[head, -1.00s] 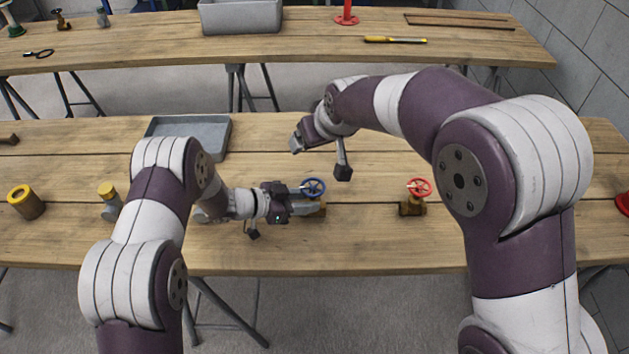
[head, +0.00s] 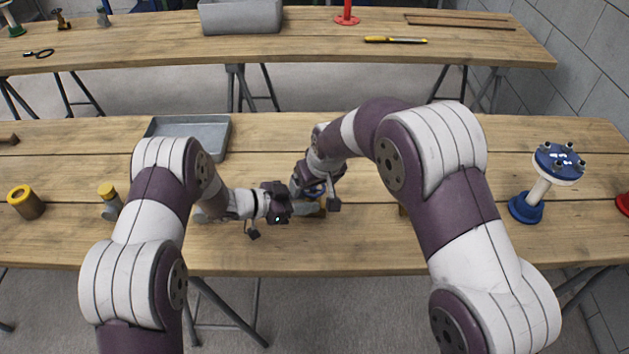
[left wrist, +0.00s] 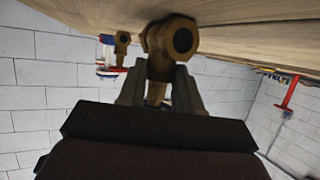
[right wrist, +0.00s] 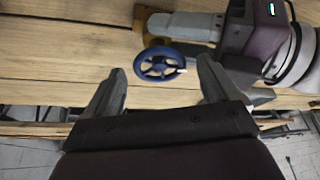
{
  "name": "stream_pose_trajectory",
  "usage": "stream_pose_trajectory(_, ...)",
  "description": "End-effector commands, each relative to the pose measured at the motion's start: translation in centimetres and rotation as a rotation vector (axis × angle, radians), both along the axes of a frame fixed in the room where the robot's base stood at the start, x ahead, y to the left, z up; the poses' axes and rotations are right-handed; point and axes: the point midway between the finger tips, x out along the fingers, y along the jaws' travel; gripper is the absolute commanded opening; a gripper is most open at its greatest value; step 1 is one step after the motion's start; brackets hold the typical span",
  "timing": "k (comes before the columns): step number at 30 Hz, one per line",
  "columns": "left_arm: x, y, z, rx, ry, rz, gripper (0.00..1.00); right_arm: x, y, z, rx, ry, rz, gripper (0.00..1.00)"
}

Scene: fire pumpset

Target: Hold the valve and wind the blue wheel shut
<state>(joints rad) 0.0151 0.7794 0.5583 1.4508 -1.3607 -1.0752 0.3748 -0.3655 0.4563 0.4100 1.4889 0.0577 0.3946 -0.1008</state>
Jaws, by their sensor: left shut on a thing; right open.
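The brass valve with the blue wheel is on the near table. My left gripper (head: 306,209) is shut on the brass valve body (left wrist: 172,42), whose open round end faces the left wrist camera. The blue wheel (right wrist: 143,72) shows whole in the right wrist view, lying between the lines of my right gripper's open fingers (right wrist: 161,66).
My right arm hides nearly all of a second brass valve (head: 402,210). A grey tray (head: 217,140) lies behind my left arm. A blue-based flanged post (head: 541,187) stands at the right, a yellow-topped cylinder (head: 26,203) at the left. The front middle of the table is clear.

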Motion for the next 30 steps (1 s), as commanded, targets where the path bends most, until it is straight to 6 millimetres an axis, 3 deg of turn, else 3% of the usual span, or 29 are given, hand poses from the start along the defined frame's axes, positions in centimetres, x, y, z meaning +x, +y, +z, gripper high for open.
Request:
stream_pose_trajectory(3, 0.06, -0.01, 0.11, -0.001, -0.003, 0.0, 0.0, -0.01, 0.0, 0.03, 0.0, 0.0, 0.0, 0.85)
stream_pose_trajectory(8, 0.06, -0.01, 0.11, -0.001, -0.002, 0.001, 0.0, -0.02, -0.01, 0.03, 0.0, 0.0, 0.0, 0.33)
stream_pose_trajectory(14, 0.06, 0.0, 0.1, -0.001, -0.002, 0.001, 0.0, -0.06, 0.05, 0.04, 0.0, 0.002, -0.038, 0.32)
stream_pose_trajectory(27, 0.07, 0.0, 0.09, 0.0, -0.002, 0.001, 0.0, -0.08, 0.11, 0.06, 0.001, 0.001, -0.12, 0.32)
stream_pose_trajectory(28, 0.07, 0.0, 0.09, 0.0, -0.002, 0.001, 0.0, -0.08, 0.11, 0.06, 0.001, 0.001, -0.12, 0.72)
stream_pose_trajectory(30, 0.07, 0.0, 0.1, -0.001, -0.002, 0.001, 0.0, -0.07, 0.1, 0.06, 0.001, 0.001, -0.12, 0.88)
